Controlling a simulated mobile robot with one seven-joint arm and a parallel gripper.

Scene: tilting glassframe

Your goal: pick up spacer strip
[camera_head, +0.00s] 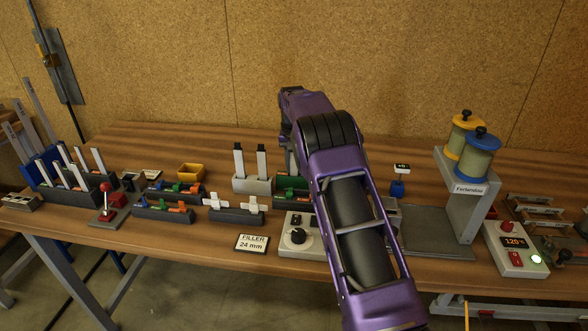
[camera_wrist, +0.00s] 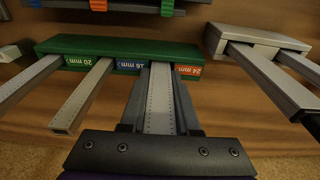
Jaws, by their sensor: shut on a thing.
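A pale grey spacer strip (camera_wrist: 160,105) with rows of small dots stands in the green holder (camera_wrist: 100,46) in the wrist view. My gripper (camera_wrist: 160,82) is shut on this strip, with one finger on each side of it. The strip's foot meets the holder between the blue "16 mm" label and the red "24 mm" label. Two other grey strips (camera_wrist: 84,98) stand in the left part of the holder, by the "20 mm" label. In the head view the holder (camera_head: 291,183) is partly hidden behind my arm, and the held strip cannot be made out.
A grey holder (camera_head: 253,184) with two dark-tipped strips stands beside the green one. Racks with coloured clips (camera_head: 163,213), a "FILLER 24 mm" card (camera_head: 252,242) and a knob box (camera_head: 297,237) are nearby. A yellow-spool stand (camera_head: 464,185) is on the right.

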